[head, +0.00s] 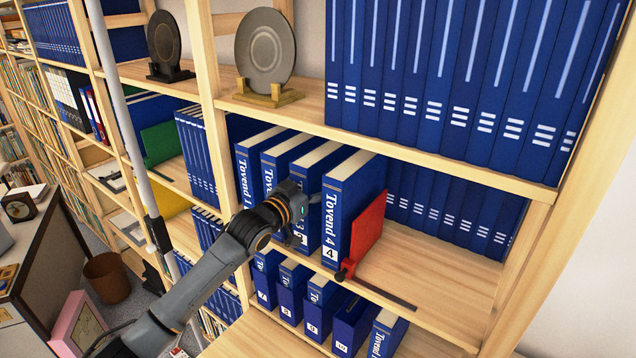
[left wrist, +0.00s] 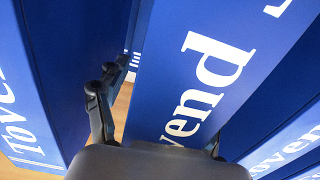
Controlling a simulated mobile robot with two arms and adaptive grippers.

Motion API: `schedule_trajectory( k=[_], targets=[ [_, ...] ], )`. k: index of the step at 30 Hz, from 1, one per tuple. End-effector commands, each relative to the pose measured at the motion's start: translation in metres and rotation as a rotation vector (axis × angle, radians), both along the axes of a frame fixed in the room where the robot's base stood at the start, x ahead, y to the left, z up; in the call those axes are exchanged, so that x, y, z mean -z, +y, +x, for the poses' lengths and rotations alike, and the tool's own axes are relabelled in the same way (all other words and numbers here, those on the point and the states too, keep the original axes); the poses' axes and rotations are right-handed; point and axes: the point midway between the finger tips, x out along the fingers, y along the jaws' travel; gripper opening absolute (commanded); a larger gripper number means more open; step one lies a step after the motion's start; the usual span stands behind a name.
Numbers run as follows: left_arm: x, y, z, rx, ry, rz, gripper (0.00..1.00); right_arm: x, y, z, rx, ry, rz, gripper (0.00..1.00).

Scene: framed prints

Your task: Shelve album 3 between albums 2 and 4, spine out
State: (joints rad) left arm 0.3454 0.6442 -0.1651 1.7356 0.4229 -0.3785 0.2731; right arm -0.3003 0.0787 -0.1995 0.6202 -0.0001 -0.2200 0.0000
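In the head view, blue albums stand spine out on the middle shelf (head: 400,265): album 1 (head: 243,175), album 2 (head: 269,172), album 3 (head: 317,153) and album 4 (head: 345,215). Album 3 stands between 2 and 4, its spine partly hidden by my left gripper (head: 308,200). In the left wrist view, the fingers of my left gripper (left wrist: 155,128) lie either side of a "vend" spine (left wrist: 195,75), apparently album 3. A gap shows between the left finger and this spine, so the gripper looks open. My right gripper is out of view.
A red bookend (head: 369,235) stands against album 4. Smaller numbered blue boxes (head: 290,300) fill the shelf below. Blue volumes stand above (head: 450,80) and at the back right (head: 455,212). Bare shelf lies right of the bookend.

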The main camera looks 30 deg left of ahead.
Motion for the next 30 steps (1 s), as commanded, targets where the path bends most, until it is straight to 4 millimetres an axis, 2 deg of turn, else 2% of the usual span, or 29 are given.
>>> schedule_trajectory(
  k=[11,14,24,30],
  targets=[
    [0.006,0.001,-0.005,-0.001,0.012,0.001,0.71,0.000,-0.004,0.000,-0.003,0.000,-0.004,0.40],
    [0.006,0.002,-0.017,0.000,0.012,0.002,0.71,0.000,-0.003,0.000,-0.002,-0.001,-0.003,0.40],
    [0.005,0.011,-0.082,0.000,0.010,0.001,0.71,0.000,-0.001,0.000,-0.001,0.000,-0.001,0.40],
    [0.003,0.015,-0.109,0.000,0.006,0.001,0.71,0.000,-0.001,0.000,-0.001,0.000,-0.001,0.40]
  ],
)
